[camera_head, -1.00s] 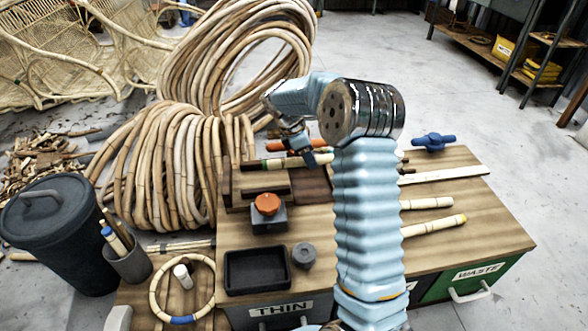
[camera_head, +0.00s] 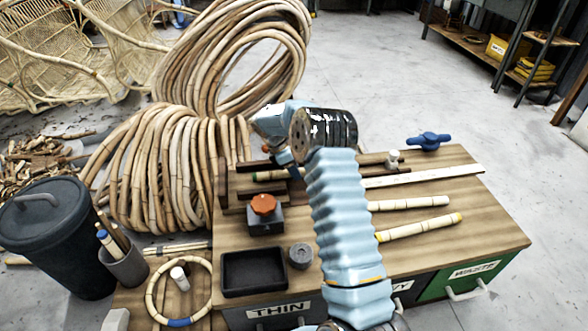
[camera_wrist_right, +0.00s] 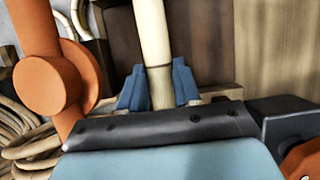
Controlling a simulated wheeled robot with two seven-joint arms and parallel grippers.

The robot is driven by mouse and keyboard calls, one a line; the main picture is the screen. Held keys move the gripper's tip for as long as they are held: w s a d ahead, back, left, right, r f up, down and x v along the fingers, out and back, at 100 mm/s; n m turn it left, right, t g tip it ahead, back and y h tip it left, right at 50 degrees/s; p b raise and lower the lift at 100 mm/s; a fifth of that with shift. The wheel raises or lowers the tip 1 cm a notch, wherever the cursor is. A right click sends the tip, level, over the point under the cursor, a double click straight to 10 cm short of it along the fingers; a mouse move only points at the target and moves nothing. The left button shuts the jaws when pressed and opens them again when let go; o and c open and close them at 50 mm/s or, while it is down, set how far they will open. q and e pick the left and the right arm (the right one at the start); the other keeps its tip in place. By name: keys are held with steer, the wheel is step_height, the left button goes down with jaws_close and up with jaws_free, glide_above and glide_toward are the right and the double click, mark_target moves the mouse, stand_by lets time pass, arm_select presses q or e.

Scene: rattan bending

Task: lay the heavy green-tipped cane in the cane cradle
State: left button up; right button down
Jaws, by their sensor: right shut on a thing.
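The heavy green-tipped cane (camera_head: 270,176) lies roughly level at the back left of the bench, its dark green tip pointing left. The dark brown wooden cradle (camera_head: 222,186) is around its left end; I cannot tell whether the cane touches it. My right gripper (camera_head: 292,173) is shut on the cane, mostly hidden behind my right arm. In the right wrist view, the blue fingers of the gripper (camera_wrist_right: 160,88) stand on both sides of the pale cane (camera_wrist_right: 153,35). Much of the cane is hidden by my arm. My left gripper is not in view.
An orange-knobbed block (camera_head: 264,216), a black tray (camera_head: 254,271) and a grey cylinder (camera_head: 300,256) are on the bench's left. Two pale canes (camera_head: 420,227) and a white rule (camera_head: 425,175) lie right. An orange clamp (camera_wrist_right: 48,85) is close to the gripper.

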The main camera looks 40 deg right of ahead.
steer(key=c, duration=0.8)
jaws_free()
steer(key=shift+f, duration=0.15)
steer(key=v, duration=1.2)
steer(key=shift+r+p, duration=0.2)
steer(key=shift+p, duration=0.2)
